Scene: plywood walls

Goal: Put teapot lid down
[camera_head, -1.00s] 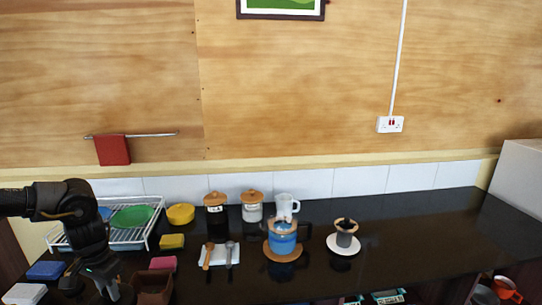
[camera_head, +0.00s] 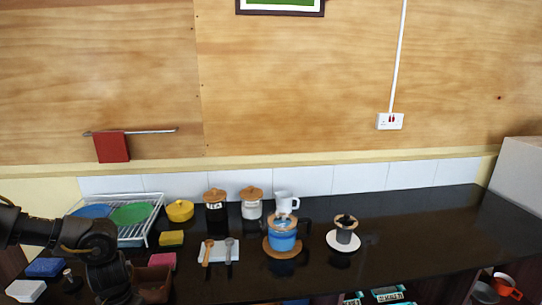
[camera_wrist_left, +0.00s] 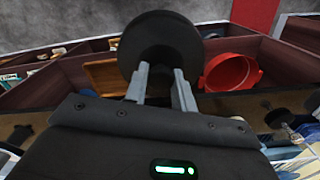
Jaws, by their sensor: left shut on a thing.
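In the left wrist view my left gripper (camera_wrist_left: 163,88) is shut on a round dark disc, which looks like the teapot lid (camera_wrist_left: 158,42). The lid stands out past the fingertips, its flat face toward the camera. In the head view my left arm comes in low at the left, and the lid cannot be made out there. The teapot (camera_head: 283,239), with a blue body and a dark handle, stands on a round wooden mat (camera_head: 281,254) near the middle of the black counter (camera_head: 420,225). My right gripper is not in view.
A dish rack (camera_head: 140,236) with plates, sponges and a brown container (camera_head: 154,284) crowd the left side. A white cloth (camera_head: 218,251) with two spoons lies left of the teapot. A dripper on a white saucer (camera_head: 343,247) stands right of it. The right counter is clear.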

